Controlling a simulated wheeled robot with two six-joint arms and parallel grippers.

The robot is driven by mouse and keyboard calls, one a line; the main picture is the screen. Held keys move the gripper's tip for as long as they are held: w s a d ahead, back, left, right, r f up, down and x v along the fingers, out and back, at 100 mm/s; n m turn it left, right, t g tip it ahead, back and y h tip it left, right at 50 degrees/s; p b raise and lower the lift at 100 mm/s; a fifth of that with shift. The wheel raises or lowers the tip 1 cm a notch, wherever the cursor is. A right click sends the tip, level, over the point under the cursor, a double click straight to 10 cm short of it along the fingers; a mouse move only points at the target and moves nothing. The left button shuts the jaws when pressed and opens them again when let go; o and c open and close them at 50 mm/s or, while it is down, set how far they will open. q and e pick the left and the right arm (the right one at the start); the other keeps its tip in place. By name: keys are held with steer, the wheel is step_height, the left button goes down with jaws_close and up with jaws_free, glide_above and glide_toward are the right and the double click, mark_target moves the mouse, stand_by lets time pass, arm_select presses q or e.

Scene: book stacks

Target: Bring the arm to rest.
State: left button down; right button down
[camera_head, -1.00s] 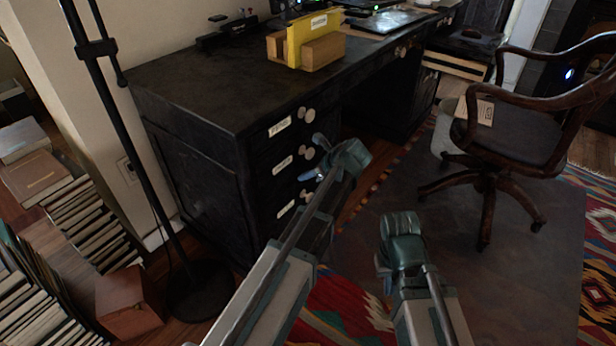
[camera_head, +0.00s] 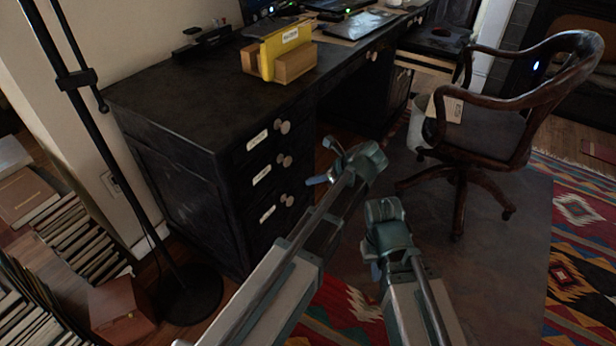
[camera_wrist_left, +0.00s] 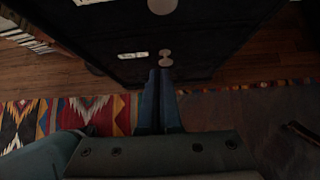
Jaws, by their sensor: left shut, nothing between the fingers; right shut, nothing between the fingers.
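My left gripper (camera_head: 314,181) is in front of the drawers of the black desk (camera_head: 185,92). In the left wrist view its two blue fingers (camera_wrist_left: 158,88) lie together with nothing between them, in line with a round drawer knob (camera_wrist_left: 165,58); I cannot tell if they touch it. My right gripper (camera_head: 374,270) is lower and to the right, over the floor mat. Its fingers are small and partly hidden, and nothing shows in its grasp. Both arms come up from the bottom edge.
A yellow book (camera_head: 285,46) stands between wooden blocks on the desk. A wooden armchair (camera_head: 490,130) is at right. A lamp pole (camera_head: 110,145), a brown box (camera_head: 121,306) and rows of books (camera_head: 75,230) are at left. A patterned rug (camera_head: 575,225) and mat cover the floor.

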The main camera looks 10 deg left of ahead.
arm_select(q)
steer(key=shift+s, duration=0.1)
steer(key=s+a+f+n+g+h, duration=0.1)
steer(key=s+f+n+h, duration=0.25)
steer(key=s+n, duration=0.6)
steer(key=s+a+f+n+g+h, duration=0.1)
steer(key=s+f+n+h, duration=0.35)
steer(key=n, duration=0.75)
steer(key=s+d+r+m+g+y, duration=0.1)
steer(key=s+d+r+m, duration=0.25)
steer(key=s+d, duration=0.6)
step_height(320, 180, up, 37)
steer(key=w+d+p, duration=0.1)
steer(key=p, duration=3.7)
steer(key=shift+w+d, duration=0.25)
steer(key=shift+w, duration=0.05)
